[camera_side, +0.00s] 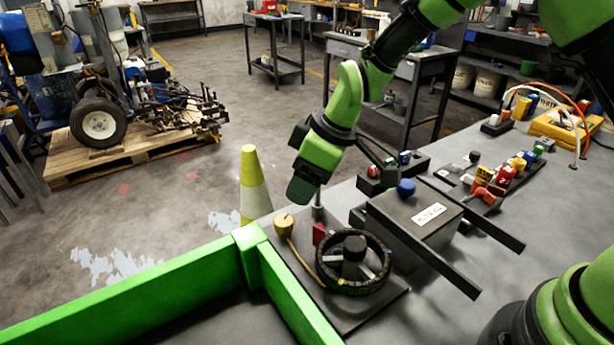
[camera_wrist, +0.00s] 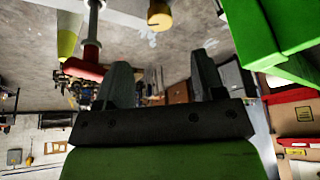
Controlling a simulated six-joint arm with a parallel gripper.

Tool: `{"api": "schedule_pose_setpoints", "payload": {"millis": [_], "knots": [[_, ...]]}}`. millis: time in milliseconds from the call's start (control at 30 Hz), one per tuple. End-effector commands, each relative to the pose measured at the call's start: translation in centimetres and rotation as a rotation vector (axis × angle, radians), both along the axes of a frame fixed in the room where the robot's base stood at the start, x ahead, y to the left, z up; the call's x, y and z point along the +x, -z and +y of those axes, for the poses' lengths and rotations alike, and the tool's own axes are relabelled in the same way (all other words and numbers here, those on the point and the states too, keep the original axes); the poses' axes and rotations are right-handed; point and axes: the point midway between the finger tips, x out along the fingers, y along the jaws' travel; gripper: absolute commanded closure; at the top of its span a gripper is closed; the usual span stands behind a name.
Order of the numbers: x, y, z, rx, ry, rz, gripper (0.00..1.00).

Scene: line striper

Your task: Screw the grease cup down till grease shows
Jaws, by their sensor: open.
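A brass-coloured cup (camera_side: 284,223), which looks like the grease cup, stands upright at the back left of a dark base plate (camera_side: 385,308). It also shows at the top of the wrist view (camera_wrist: 160,14). A wheel (camera_side: 350,263) with a dark hub lies on the same plate. My gripper (camera_side: 303,190) hangs above and slightly right of the cup, apart from it. In the wrist view my gripper (camera_wrist: 162,78) has its two fingers spread with nothing between them. No grease can be made out at this size.
A grey post (camera_side: 317,208) and a red block (camera_side: 319,234) stand close to the cup. A black box with a blue knob (camera_side: 406,187) is to the right. A green rail (camera_side: 130,293) borders the left, with a striped cone (camera_side: 251,185) behind it.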

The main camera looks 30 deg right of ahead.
Motion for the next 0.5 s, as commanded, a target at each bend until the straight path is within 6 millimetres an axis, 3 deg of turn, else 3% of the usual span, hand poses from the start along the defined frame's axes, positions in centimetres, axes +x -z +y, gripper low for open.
{"api": "schedule_pose_setpoints", "payload": {"millis": [167, 500], "knots": [[0.1, 0.0, 0.2, 0.000, -0.008, 0.003, 0.37], [2.2, 0.0, 3.3, -0.129, -0.236, 0.156, 0.37]]}}
